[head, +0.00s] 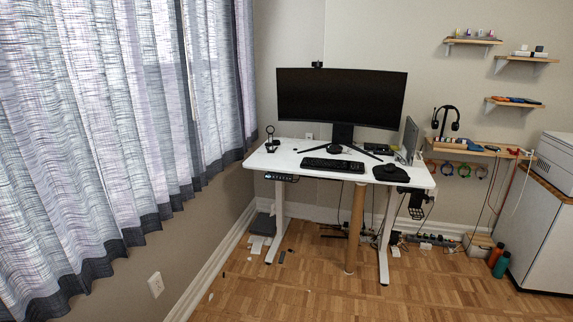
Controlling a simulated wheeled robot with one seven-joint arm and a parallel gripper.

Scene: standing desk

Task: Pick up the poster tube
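The poster tube (355,230) looks like a long, thin tan cylinder. It stands nearly upright at the front of the white desk (290,160), right of its middle. Its lower end is on the wooden floor and its upper end is at the desk's front edge, tilted slightly right. I cannot tell whether it touches the edge. My gripper is not in view.
The desk holds a wide monitor (340,97), a keyboard (332,165) and a laptop (409,140). Cables and a power strip (432,241) lie behind the desk legs. Bottles (501,264) stand by a white cabinet (548,225). The parquet floor (300,298) in front is mostly clear.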

